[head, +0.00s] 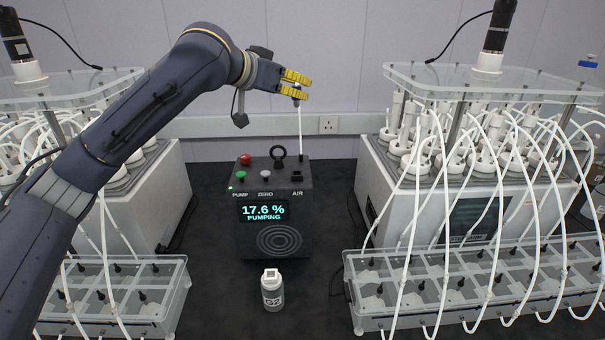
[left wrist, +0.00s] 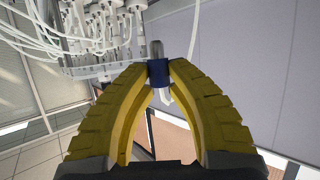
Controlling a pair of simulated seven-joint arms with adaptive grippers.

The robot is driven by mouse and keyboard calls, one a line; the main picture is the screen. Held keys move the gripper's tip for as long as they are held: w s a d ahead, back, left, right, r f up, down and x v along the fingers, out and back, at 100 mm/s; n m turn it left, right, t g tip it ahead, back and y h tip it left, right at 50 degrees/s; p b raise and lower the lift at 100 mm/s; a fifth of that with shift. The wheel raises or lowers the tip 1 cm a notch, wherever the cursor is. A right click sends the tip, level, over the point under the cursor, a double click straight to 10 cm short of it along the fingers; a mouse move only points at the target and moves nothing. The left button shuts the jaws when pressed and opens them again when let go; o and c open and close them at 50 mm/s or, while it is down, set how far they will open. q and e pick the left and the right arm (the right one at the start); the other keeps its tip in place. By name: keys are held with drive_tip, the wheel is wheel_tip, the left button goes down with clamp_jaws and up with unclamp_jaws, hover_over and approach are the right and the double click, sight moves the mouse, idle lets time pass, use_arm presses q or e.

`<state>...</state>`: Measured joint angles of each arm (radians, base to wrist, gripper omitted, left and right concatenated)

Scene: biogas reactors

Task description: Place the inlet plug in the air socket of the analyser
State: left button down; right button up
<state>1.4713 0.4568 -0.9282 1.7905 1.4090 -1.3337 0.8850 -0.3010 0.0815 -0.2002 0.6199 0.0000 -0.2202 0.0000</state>
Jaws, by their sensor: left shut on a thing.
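My left gripper (head: 296,84) is above and behind the right side of the black analyser (head: 276,240). Its yellow fingers are shut on the inlet plug, which shows in the left wrist view as a blue collar (left wrist: 158,69) with a grey metal tip, pinched between the fingertips. A thin white tube (head: 300,130) hangs from the fingers to the analyser's back right. The air socket (head: 297,178), a small dark fitting above the word AIR, is on the analyser's sloped top panel, below and apart from the gripper. My right gripper is not in view.
The analyser has red (head: 246,159), green and white buttons and a black ring; its display reads 17.6 % PUMPING. A small bottle (head: 272,290) stands in front. Reactor units with white tubes (head: 415,200) and clear racks (head: 450,310) flank it. The space above the analyser is mostly open.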

use_arm(q)
wheel_tip(320, 180, down, 19)
drive_tip(key=shift+f, duration=0.15)
idle(0.6)
drive_tip(key=shift+f, duration=0.1)
drive_tip(key=c, duration=1.3)
unclamp_jaws()
drive_tip(key=v, duration=1.2)
drive_tip(key=shift+a, duration=0.1)
